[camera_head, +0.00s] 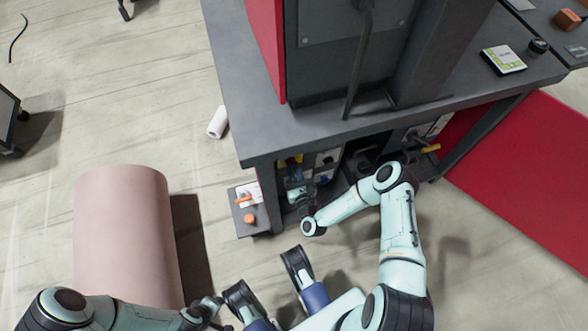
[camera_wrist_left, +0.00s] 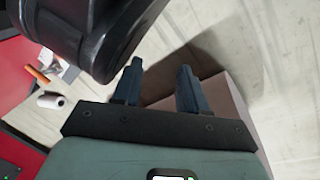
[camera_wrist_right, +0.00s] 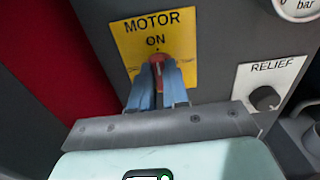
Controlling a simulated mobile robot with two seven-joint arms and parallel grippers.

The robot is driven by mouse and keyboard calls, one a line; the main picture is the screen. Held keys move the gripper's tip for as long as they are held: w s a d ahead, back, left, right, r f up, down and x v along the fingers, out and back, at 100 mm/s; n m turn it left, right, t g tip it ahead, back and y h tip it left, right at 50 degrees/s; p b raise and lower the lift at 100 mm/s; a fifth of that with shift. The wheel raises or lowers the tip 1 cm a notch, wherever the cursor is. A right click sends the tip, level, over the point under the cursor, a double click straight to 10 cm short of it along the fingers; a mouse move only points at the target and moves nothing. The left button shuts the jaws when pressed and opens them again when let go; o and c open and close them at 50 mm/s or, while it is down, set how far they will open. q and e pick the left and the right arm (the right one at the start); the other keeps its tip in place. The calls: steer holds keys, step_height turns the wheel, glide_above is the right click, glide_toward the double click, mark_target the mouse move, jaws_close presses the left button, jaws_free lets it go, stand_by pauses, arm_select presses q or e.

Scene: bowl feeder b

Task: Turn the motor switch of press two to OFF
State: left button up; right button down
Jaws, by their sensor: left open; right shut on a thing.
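The motor switch has a red knob (camera_wrist_right: 157,61) on a yellow plate (camera_wrist_right: 128,32) reading MOTOR and ON, in the right wrist view. My right gripper (camera_wrist_right: 159,72) is shut on the knob, one blue finger on each side. The knob sits just below the word ON, and the lower part of the plate is hidden by the fingers. In the head view my right gripper (camera_head: 300,197) reaches under the press table, where yellow shows on the panel. My left gripper (camera_wrist_left: 158,82) is open and empty in the left wrist view, away from the press.
A RELIEF knob (camera_wrist_right: 265,98) and a gauge (camera_wrist_right: 298,8) are right of the switch. A low shelf (camera_head: 250,232) holds an orange item (camera_head: 249,218).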

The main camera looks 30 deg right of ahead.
arm_select(q)
steer(key=shift+w+r, duration=0.1)
step_height(320, 180, up, 6)
steer(key=w+d+t+p, duration=0.1)
steer(key=w+d+p, duration=0.1)
steer(key=p, duration=0.2)
arm_select(e)
steer(key=shift+a+f+n, duration=0.1)
steer(key=shift+f+n, duration=0.05)
steer(key=shift+n, duration=4.3)
steer(key=shift+a+f+n, duration=0.1)
steer(key=shift+f+n, duration=0.05)
steer(key=shift+n, duration=4.3)
steer(key=c, duration=1.1)
jaws_free()
